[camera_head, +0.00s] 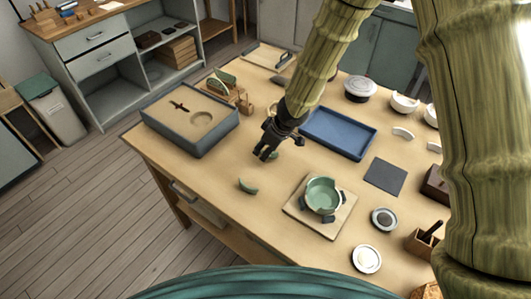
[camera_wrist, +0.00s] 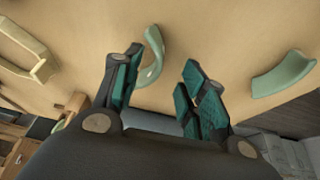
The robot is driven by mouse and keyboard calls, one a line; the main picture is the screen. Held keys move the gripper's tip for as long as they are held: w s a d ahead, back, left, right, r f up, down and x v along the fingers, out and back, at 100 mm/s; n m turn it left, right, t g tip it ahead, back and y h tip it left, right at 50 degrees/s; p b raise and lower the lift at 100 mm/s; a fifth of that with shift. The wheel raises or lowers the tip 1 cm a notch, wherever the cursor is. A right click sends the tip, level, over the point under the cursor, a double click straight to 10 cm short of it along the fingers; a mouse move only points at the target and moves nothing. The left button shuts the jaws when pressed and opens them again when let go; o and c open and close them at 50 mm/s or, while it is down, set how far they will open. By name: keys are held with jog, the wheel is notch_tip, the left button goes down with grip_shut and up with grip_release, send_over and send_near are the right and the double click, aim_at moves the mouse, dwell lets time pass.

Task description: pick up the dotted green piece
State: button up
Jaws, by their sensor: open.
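My gripper (camera_head: 264,153) is open and empty above the table, pointing down. In the wrist view, a curved green piece (camera_wrist: 153,58) lies just beyond and between the open fingertips (camera_wrist: 160,68), closer to the left finger. In the head view this piece (camera_head: 274,155) is partly hidden by my gripper. A second curved green piece (camera_head: 248,186) lies nearer the table's front edge, apart from my gripper; it also shows at the right of the wrist view (camera_wrist: 283,75). No dots can be made out on either piece, so I cannot tell which is dotted.
A grey box with a sand-coloured top (camera_head: 158,118) stands left of my gripper. A blue tray (camera_head: 340,152) lies to the right. A green bowl (camera_head: 323,193) stands on a board (camera_head: 301,219) at the front. A wooden rack (camera_head: 241,98) with green pieces stands behind.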

jog(key=shift+w+f, duration=0.15)
jog(key=shift+f, duration=0.3)
jog(key=shift+w+f, duration=0.6)
jog(key=shift+f, duration=0.05)
jog(key=shift+s+a+r, duration=0.1)
jog(key=shift+s+r, duration=0.15)
jog(key=shift+w+f, duration=0.1)
jog(key=shift+f, duration=0.05)
grip_shut()
